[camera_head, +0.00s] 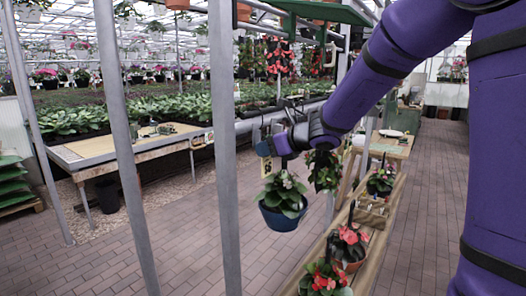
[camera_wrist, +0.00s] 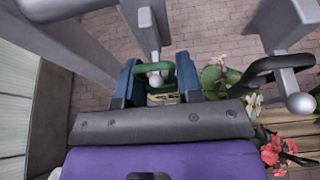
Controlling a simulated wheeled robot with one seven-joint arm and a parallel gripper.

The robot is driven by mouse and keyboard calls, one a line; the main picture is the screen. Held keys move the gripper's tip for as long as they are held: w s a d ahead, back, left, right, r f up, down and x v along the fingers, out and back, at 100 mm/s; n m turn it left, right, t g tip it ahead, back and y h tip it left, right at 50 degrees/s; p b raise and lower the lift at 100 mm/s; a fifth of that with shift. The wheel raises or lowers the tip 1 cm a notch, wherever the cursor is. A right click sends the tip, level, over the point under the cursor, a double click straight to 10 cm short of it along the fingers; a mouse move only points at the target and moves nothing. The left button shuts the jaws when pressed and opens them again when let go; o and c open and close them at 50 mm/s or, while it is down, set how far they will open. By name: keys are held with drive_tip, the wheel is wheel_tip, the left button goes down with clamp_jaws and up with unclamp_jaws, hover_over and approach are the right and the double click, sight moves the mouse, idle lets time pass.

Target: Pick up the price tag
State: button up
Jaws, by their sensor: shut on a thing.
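The price tag (camera_head: 266,167) is a small yellow card with dark marks, hanging just below my gripper (camera_head: 266,149) in the head view. In the wrist view my gripper (camera_wrist: 158,82) has its two blue fingers on either side of a green looped piece, with the yellowish tag (camera_wrist: 162,98) just behind it. The gripper is shut on the tag; the exact contact is partly hidden by the gripper body.
A hanging plant in a blue pot (camera_head: 283,217) is close below the gripper. Grey metal posts (camera_head: 224,140) stand just left of it. Potted red-flowered plants (camera_head: 347,246) sit on a wooden bench to the right. A wooden-topped table (camera_head: 120,146) stands at left.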

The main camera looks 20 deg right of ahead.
drive_tip(key=s+d, duration=0.9)
drive_tip(key=s, duration=0.4)
drive_tip(key=shift+s+d, duration=0.25)
drive_tip(key=shift+d, duration=0.15)
